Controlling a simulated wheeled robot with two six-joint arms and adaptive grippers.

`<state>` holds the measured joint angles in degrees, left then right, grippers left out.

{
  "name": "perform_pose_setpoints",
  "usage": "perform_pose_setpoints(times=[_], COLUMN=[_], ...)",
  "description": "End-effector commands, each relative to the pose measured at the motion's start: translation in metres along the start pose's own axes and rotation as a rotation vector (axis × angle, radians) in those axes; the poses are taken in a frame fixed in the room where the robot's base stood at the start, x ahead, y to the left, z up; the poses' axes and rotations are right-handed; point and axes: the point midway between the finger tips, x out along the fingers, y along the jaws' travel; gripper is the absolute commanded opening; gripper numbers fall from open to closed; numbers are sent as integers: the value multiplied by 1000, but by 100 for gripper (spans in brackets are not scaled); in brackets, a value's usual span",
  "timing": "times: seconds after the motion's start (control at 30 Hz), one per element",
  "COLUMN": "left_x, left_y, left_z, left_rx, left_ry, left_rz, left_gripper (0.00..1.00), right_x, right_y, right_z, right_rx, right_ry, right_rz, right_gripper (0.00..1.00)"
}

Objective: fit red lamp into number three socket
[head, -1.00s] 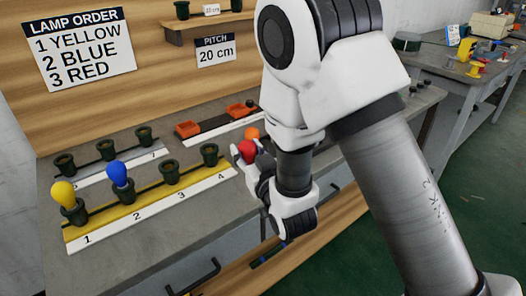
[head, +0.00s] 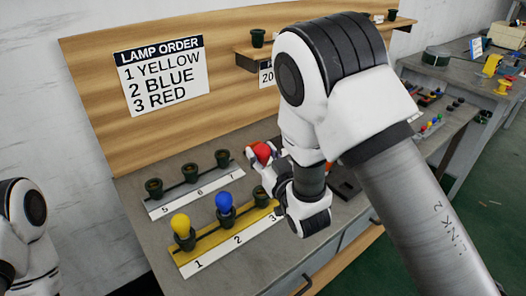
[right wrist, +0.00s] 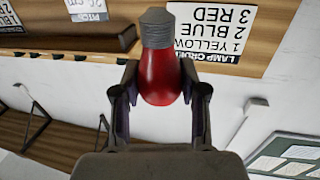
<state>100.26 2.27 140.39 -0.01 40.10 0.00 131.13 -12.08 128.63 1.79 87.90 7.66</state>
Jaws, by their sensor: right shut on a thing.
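My right gripper (head: 262,157) is shut on the red lamp (head: 262,151) and holds it near the number three socket. In the right wrist view the red lamp (right wrist: 160,76) sits between both fingers, its grey threaded cap toward the picture's top. The number three socket (head: 261,196) is a dark green cup on the yellow-and-white strip (head: 195,262), and it looks empty. The yellow lamp (head: 181,224) stands upright in socket one and the blue lamp (head: 225,201) in socket two. Socket four is hidden behind my right arm. My left gripper is out of view.
A second strip (head: 199,193) with several empty sockets, including 5, 6 and 7, lies behind. The lamp order sign (head: 160,75) reads yellow, blue, red. A wooden shelf (head: 262,60) juts from the back panel. The grey bench (head: 140,235) is clear at front left.

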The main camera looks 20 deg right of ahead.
Motion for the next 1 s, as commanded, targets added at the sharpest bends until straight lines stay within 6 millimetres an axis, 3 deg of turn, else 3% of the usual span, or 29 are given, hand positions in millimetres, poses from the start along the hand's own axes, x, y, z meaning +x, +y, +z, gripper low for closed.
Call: perform_pose_setpoints(times=[0.23,0.7,1.0], left_x=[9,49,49], left_y=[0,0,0], left_z=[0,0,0], left_rx=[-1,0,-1], left_ry=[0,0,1], left_rz=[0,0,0], left_gripper=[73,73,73], right_x=[0,0,0], right_y=[0,0,0], right_z=[8,56,58], right_rx=[0,0,0], right_ry=[0,2,1], right_rz=[1,1,1], right_gripper=[14,14,14])
